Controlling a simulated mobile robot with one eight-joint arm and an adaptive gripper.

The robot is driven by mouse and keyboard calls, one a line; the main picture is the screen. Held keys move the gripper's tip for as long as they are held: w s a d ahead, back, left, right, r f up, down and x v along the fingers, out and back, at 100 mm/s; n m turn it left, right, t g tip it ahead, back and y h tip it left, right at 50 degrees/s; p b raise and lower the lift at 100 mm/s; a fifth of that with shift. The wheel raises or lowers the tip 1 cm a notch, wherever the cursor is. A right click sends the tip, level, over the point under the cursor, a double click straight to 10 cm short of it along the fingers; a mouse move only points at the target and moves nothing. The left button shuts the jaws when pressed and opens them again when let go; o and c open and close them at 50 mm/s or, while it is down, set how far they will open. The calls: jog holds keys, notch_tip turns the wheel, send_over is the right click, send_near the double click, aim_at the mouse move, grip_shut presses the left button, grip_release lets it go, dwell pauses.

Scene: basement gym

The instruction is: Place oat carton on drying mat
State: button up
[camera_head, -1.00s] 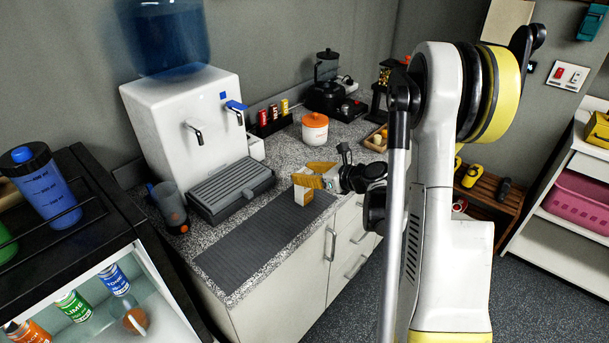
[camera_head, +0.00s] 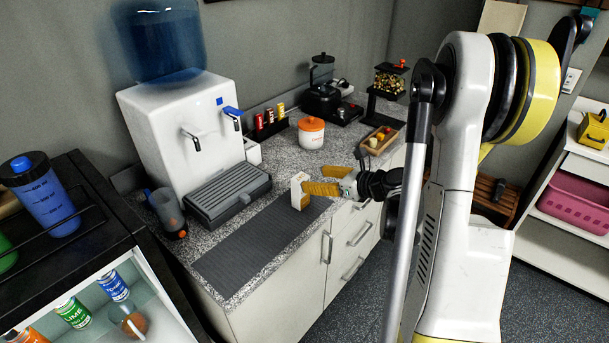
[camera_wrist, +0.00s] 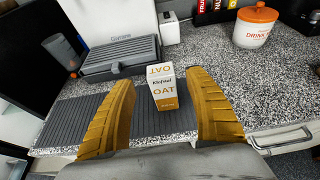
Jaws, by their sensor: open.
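The oat carton (camera_head: 299,192), white with an ochre lower part, stands upright on the right end of the dark ribbed drying mat (camera_head: 243,246). In the wrist view the carton (camera_wrist: 163,90) shows its OAT label, with the mat (camera_wrist: 70,118) under and to its left. My gripper (camera_head: 318,187) is beside the carton on its right. In the wrist view the yellow fingers of my gripper (camera_wrist: 165,98) are spread wide, with clear gaps on both sides of the carton. Nothing is held.
A grey drip tray (camera_head: 228,193) and the white water dispenser (camera_head: 185,125) stand behind the mat. A white jar with an orange lid (camera_head: 311,134) and a wooden tray (camera_head: 378,140) stand farther along the counter. A dark cup (camera_head: 168,212) is at the mat's left.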

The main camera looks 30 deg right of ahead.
jog(key=v, duration=0.5)
jog(key=s+a+r+n+g+h, duration=0.1)
jog(key=s+a+r+n+g, duration=0.2)
jog(key=a+n, duration=0.5)
jog(key=s+a+r+n+g, duration=0.2)
jog(key=s+a+n, duration=0.1)
jog(key=a+n, duration=0.5)
jog(key=s+a+r+n+h, duration=0.1)
jog(key=s+a+n, duration=0.2)
jog(key=s+n, duration=0.2)
jog(key=s+a+r+n+h, duration=0.2)
jog(key=s+n, duration=0.4)
jog(key=n, duration=0.5)
jog(key=shift+a+g+h+p, duration=0.3)
jog(key=shift+a+p, duration=0.1)
jog(key=shift+a, duration=0.05)
